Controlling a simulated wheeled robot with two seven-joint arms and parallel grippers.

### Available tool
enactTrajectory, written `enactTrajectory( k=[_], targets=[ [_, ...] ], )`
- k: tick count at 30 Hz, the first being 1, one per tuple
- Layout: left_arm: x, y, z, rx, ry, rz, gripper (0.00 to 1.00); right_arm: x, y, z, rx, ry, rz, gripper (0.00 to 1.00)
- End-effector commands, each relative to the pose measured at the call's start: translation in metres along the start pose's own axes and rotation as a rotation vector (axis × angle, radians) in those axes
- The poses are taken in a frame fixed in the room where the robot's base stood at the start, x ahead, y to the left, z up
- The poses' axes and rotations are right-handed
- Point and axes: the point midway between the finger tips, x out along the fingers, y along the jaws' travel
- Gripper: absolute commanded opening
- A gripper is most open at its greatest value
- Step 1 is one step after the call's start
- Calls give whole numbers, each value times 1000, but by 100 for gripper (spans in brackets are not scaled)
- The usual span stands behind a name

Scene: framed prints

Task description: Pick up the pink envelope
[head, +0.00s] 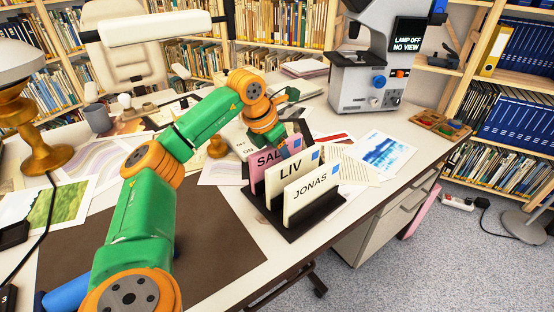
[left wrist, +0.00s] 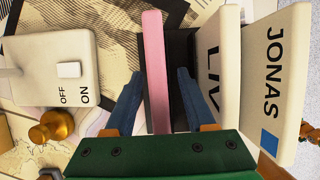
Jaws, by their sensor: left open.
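The pink envelope (head: 262,170), marked with a name starting "SAL", stands upright in the dark rack (head: 293,222), behind the cream LIV envelope (head: 285,183) and the cream JONAS envelope (head: 312,190). My left gripper (head: 288,147) is at its top edge. In the left wrist view the pink envelope (left wrist: 156,65) shows edge-on between the two blue fingers of my left gripper (left wrist: 158,80). The fingers are open, with a gap visible on each side of it. The LIV envelope (left wrist: 212,70) is just right of the right finger. My right gripper is not in view.
A switch box marked ON and OFF (left wrist: 50,65) lies left of the gripper in the wrist view, near a brass knob (left wrist: 52,128). A microscope (head: 370,75) stands behind the rack. Loose prints (head: 376,152) lie right; a dark mat (head: 215,240) lies left.

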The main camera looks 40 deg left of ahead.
Motion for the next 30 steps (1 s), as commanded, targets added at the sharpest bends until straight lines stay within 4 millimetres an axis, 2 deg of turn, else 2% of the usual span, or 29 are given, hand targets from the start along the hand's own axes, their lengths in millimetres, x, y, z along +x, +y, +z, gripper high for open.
enactTrajectory(
  k=[2, 3, 6, 9, 20, 30],
  targets=[
    [0, 0, 0, 0, 0, 0, 55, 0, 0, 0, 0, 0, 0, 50],
    [0, 0, 0, 0, 0, 0, 50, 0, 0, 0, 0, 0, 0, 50],
    [0, 0, 0, 0, 0, 0, 23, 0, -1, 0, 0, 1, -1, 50],
    [0, 0, 0, 0, 0, 0, 0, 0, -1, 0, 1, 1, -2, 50],
    [-2, 0, 1, -1, -2, 0, 0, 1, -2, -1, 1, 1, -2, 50],
    [-83, 0, 36, -1, -4, -1, 0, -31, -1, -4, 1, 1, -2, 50]
  ],
)
